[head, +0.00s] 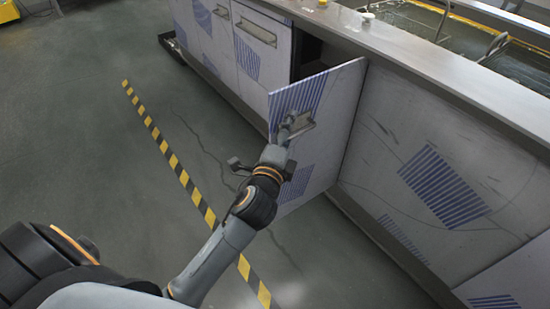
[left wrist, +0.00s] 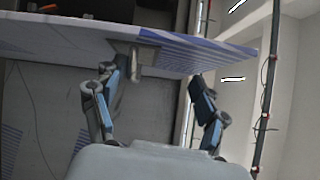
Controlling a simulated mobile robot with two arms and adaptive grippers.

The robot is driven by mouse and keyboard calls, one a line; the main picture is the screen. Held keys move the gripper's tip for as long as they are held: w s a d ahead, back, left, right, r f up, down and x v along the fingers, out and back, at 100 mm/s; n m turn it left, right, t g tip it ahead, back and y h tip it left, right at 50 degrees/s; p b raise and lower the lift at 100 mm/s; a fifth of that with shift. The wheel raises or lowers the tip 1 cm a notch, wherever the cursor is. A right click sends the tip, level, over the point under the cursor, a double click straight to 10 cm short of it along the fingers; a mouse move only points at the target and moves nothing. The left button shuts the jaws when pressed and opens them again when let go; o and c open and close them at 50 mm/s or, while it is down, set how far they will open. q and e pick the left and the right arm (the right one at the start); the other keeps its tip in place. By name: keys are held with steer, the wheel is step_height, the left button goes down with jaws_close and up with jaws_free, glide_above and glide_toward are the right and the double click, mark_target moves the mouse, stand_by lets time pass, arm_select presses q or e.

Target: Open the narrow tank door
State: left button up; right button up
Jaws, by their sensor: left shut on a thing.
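The narrow tank door (head: 335,120), a pale panel with blue striped patches, stands partly open in the head view. Its left edge is swung out from the cabinet front, and a dark gap (head: 306,50) shows above and behind it. My left gripper (head: 290,128) is shut on the door's metal handle (head: 306,124), partly hiding it. In the left wrist view the door (left wrist: 215,55) crosses the top, seen nearly edge-on, with the handle (left wrist: 136,66) ahead of my left gripper (left wrist: 150,72). My right gripper is not in view.
Other closed cabinet doors (head: 262,55) stand to the left. A fixed striped panel (head: 430,150) is to the right. A metal counter (head: 400,50) and water tank (head: 520,65) are above. The floor to the left, with a yellow-black stripe (head: 176,162), is clear.

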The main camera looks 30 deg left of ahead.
arm_select(q)
steer(key=shift+s+r+t, duration=0.3)
steer(key=shift+s+r, duration=0.75)
steer(key=shift+s, duration=0.05)
steer(key=shift+s+d, duration=0.2)
steer(key=shift+s, duration=0.6)
steer(key=c, duration=0.3)
steer(key=s, duration=0.2)
steer(key=s+f+b, duration=0.1)
steer(key=s, duration=0.1)
steer(key=s+d, duration=0.1)
steer(key=s, duration=0.1)
steer(key=shift+s+d+f+b, duration=0.15)
steer(key=shift+f+b, duration=0.1)
steer(key=shift+b, duration=0.15)
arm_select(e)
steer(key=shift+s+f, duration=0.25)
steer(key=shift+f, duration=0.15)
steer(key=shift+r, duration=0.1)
